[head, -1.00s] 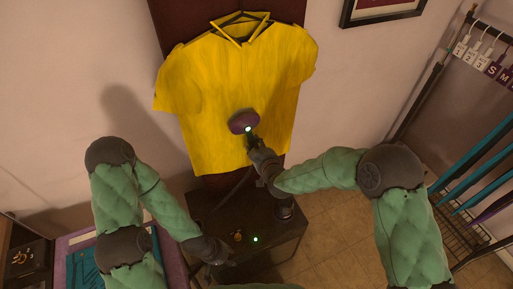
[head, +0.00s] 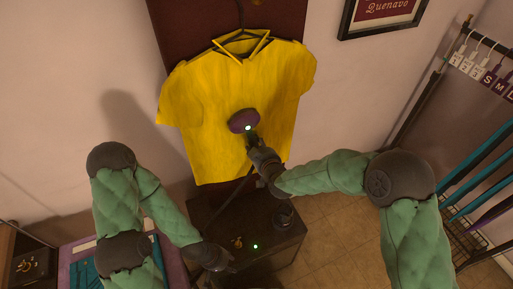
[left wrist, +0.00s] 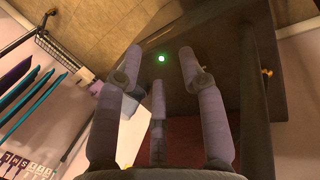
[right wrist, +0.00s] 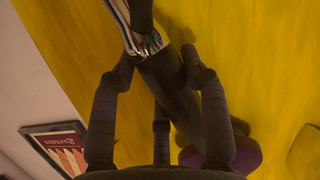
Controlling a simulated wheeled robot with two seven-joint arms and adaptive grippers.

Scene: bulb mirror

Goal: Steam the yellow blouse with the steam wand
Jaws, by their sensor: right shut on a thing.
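The yellow blouse (head: 205,95) hangs on a dark hanger (head: 240,32) against a dark red board. My right gripper (head: 258,150) is shut around the wand's dark handle. In the right wrist view the handle (right wrist: 175,85) lies between the fingers (right wrist: 160,75), with yellow cloth behind. My left gripper (head: 222,262) is low, near the dark table; in the left wrist view its fingers (left wrist: 160,52) are apart and empty.
The dark table (head: 285,235) below the blouse bears a green light (head: 256,246), a small yellowish thing (head: 237,242) and a dark round object (head: 283,215). A clothes rack (head: 425,95) stands right, a framed picture (head: 383,15) hangs above. A purple-edged board (head: 70,262) lies lower left.

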